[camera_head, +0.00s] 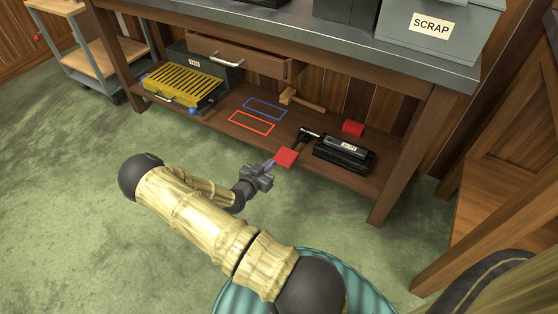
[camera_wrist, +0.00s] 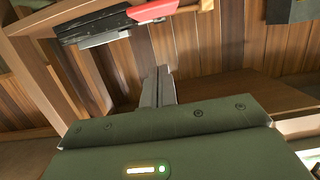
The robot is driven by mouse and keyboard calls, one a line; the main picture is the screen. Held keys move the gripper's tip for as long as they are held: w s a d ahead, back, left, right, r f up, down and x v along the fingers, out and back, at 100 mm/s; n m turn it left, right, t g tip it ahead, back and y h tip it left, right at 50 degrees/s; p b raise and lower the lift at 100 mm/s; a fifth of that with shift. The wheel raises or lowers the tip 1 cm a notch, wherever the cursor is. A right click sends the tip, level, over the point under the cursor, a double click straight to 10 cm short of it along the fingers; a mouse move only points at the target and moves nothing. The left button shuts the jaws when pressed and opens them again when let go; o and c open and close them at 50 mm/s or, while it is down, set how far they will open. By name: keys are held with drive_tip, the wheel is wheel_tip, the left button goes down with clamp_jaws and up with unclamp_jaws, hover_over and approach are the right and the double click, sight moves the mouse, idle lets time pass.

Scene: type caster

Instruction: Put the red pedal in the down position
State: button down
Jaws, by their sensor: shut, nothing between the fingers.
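The red pedal (camera_head: 286,157) is a flat red pad on a dark arm that reaches out from a black device (camera_head: 341,153) on the low shelf. Its pad stands out at the shelf's front edge; I cannot tell its exact height or tilt. My gripper (camera_head: 271,163) is just left of the pad, shut and empty; whether it touches is unclear. In the wrist view my shut fingers (camera_wrist: 158,84) point ahead, below a red piece (camera_wrist: 152,10) that looks like the pedal seen edge-on.
A second red block (camera_head: 352,128) lies behind the device. The low shelf (camera_head: 215,124) also holds a yellow slotted box (camera_head: 183,85), red and blue outlines and a wooden mallet (camera_head: 300,100). The workbench top (camera_head: 320,38) overhangs it. A table leg (camera_head: 402,160) stands to the right.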

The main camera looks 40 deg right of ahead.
drive_tip(key=b, duration=0.5)
hover_over(282, 162)
drive_tip(key=f, duration=0.2)
drive_tip(key=shift+w+d+f, duration=0.1)
drive_tip(key=shift+d+f, duration=0.15)
drive_tip(key=shift+f, duration=0.15)
wheel_tip(282, 162, down, 2)
drive_tip(key=shift+a+f+b, duration=0.15)
drive_tip(key=shift+f+b, duration=0.05)
drive_tip(key=shift+b, duration=0.6)
drive_tip(key=shift+f, duration=0.5)
